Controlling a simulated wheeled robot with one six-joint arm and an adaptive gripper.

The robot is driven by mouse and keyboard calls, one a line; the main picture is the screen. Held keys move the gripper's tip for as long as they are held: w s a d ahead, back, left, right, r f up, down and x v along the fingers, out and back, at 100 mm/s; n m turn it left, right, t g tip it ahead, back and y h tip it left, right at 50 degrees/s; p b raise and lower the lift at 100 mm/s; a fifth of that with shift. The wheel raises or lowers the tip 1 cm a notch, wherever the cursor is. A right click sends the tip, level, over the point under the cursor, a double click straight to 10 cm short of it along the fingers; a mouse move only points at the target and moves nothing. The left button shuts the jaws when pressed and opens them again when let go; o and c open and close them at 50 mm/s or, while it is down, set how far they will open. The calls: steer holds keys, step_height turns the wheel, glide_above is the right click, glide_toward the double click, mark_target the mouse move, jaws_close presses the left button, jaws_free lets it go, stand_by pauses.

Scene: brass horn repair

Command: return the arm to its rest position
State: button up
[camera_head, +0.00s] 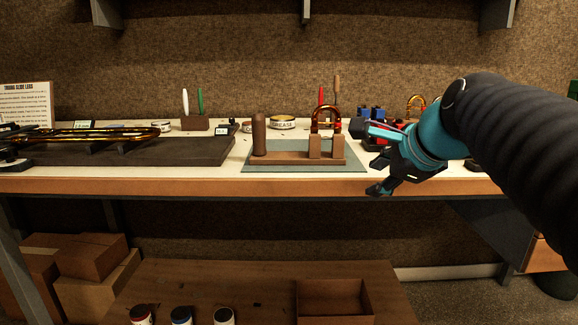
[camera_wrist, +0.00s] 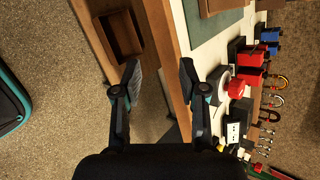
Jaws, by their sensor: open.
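The bench's front edge and the floor lie beyond the fingers there. In the head view the upper arm reaches in from the right and hides part of the bench's right end.
A long brass horn part (camera_head: 85,135) lies at left. A grease tin (camera_head: 283,122) stands behind. An open brown box (camera_head: 334,300) stands on the low shelf (camera_head: 262,275).

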steer(key=s+f+n+g+h, duration=0.2)
steer(key=s+f+n+g, duration=0.1)
steer(key=s+f+n, duration=1.5)
step_height(320, 180, down, 4)
steer(key=shift+s+f+n+g+h, duration=0.3)
steer(key=shift+n+g, duration=0.1)
steer(key=shift+n, duration=0.1)
